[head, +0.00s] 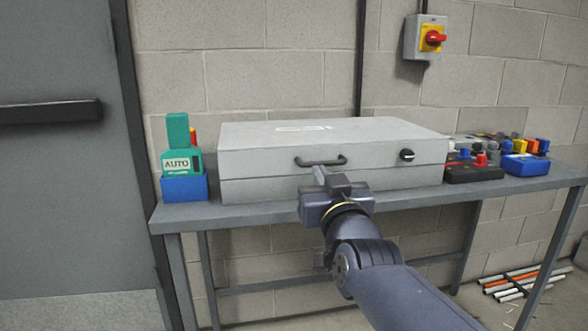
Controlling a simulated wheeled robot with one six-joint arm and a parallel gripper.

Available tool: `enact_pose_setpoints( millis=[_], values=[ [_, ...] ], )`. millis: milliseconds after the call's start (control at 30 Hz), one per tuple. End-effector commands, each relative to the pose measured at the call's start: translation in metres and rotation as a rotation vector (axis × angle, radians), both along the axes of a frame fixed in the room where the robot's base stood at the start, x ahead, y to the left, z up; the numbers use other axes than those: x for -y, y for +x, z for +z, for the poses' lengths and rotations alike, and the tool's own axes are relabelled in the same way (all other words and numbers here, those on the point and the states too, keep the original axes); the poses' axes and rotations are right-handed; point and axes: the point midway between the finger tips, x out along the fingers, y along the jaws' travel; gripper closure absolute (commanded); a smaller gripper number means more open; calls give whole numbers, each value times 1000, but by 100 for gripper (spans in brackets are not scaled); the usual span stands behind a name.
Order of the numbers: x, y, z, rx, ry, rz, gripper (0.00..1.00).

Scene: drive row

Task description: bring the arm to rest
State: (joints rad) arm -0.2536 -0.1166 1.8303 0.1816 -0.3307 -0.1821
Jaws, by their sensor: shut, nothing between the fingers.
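My gripper (319,174) is shut and holds nothing that I can see. It is just in front of the grey case (250,160), a little below the case's black handle (320,161). I cannot tell whether the fingertips touch the case. My arm reaches up from the bottom right of the head view and is stretched out over the front edge of the bench (420,199).
Dark and blue boxes with coloured knobs (472,173) crowd the right end. Pipes (515,283) lie on the floor at right.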

Motion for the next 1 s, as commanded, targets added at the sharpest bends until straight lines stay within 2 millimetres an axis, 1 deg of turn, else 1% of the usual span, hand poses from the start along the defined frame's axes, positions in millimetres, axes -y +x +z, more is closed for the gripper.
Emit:
enact_pose_setpoints(
  millis=[33,100,367,500,533,600,700,1000],
  values=[
    [-1,8,4,1,0,-1,100],
    [-3,17,9,1,0,-1,100],
    [-10,51,30,1,0,-1,100],
    [-13,64,29,-3,-1,0,100],
    [-14,63,23,-7,-2,1,100],
    [-14,62,17,-10,-2,1,100],
    [-15,62,12,-13,-4,1,100],
    [-15,62,11,-15,-3,1,100]
  ],
)
